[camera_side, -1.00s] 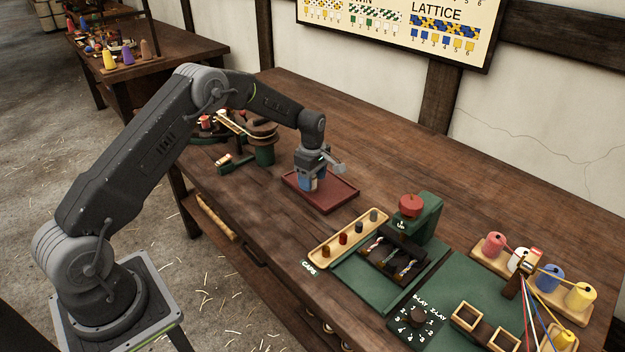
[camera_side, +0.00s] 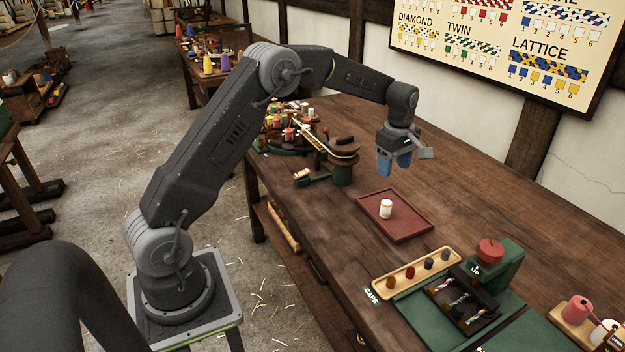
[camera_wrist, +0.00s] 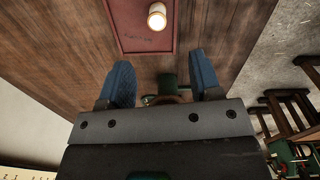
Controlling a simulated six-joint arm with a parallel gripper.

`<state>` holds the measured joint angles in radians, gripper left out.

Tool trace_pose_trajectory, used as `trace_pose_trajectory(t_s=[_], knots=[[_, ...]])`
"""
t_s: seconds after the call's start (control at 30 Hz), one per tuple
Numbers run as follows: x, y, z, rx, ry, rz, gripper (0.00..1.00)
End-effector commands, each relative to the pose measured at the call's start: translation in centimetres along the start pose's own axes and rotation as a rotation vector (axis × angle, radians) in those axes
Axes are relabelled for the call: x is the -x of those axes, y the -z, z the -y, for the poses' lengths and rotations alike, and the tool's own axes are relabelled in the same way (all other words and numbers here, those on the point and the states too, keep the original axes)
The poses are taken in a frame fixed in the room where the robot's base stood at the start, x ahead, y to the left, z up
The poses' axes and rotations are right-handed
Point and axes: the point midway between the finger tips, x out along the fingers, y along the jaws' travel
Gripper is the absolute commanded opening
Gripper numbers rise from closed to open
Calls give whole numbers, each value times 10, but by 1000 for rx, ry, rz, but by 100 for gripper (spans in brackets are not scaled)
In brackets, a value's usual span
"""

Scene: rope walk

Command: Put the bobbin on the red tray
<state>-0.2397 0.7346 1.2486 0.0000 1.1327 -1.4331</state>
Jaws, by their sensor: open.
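The bobbin (camera_side: 386,209) is small and white with a tan end. It stands upright on the red tray (camera_side: 407,228), toward the tray's left half in the side view. In the wrist view the bobbin (camera_wrist: 157,16) shows on the tray (camera_wrist: 126,38) near the top edge. My gripper (camera_side: 394,170) hangs above the table behind the tray, raised and apart from the bobbin. Its blue fingers (camera_wrist: 163,84) are spread with nothing between them.
A winding device with a dark round top (camera_side: 343,152) and several bobbins stands left of the tray. A wooden caps tray (camera_side: 415,272) and a green stand with a red knob (camera_side: 489,251) are in front right. The table behind the tray is clear.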

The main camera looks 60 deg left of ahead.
Motion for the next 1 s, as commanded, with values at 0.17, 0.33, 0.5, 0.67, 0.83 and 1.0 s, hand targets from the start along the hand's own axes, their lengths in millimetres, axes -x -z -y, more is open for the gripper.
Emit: trace_pose_trajectory(t_s=[0.17,0.33,0.5,0.67,0.83,1.0], knots=[[72,-28,45,-283,-87,-19,58],[126,-54,107,-595,-168,-58,58],[156,-73,179,-905,-245,-117,58],[164,-86,248,-1191,-312,-192,58],[154,-93,308,-1450,-365,-276,58],[141,-95,338,-1599,-391,-333,58]])
